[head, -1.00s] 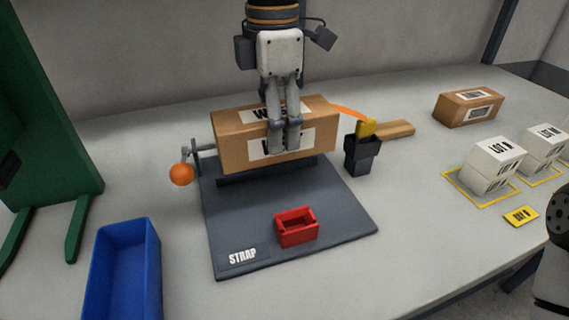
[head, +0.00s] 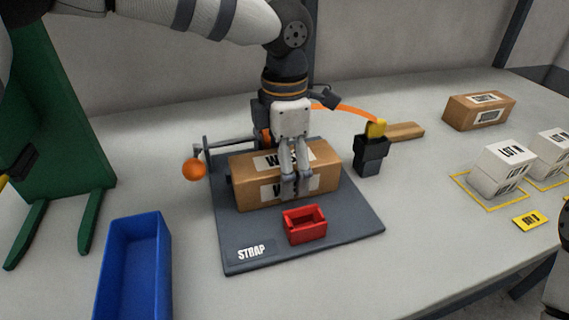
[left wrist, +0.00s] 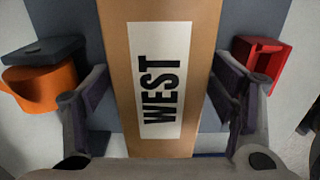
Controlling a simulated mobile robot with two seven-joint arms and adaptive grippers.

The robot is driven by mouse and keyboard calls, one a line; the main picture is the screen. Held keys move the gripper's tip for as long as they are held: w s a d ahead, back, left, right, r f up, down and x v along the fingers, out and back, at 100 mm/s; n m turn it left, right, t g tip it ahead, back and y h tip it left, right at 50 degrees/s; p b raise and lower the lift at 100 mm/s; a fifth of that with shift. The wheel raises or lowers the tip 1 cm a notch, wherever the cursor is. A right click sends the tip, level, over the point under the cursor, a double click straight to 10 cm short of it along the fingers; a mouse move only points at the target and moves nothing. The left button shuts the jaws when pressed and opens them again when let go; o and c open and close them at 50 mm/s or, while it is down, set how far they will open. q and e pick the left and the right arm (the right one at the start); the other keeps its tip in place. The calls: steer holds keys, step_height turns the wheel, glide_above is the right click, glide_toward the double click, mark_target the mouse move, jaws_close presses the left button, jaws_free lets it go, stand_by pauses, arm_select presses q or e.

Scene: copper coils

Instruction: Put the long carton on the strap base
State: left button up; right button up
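The long carton (head: 244,190) is brown with white WEST labels. It lies level over the back half of the dark grey strap base (head: 310,255), at or very near its surface; I cannot tell if it bears fully on it. My left gripper (head: 290,188) points down over the carton's middle, with one finger in front of its near face. In the left wrist view the carton (left wrist: 122,70) runs between the two fingers, whose tips meet its sides. The far finger is hidden in the head view. My right gripper is out of view.
A red open block (head: 305,226) stands on the base just before the carton. An orange ball lever (head: 194,169) is at left, a dark post with yellow top (head: 371,150) at right. A blue bin (head: 135,262), green rack (head: 88,200), another carton (head: 478,111) and white boxes (head: 504,166) stand around.

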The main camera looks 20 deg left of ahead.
arm_select(q)
step_height(320, 180, up, 12)
stand_by(0.5)
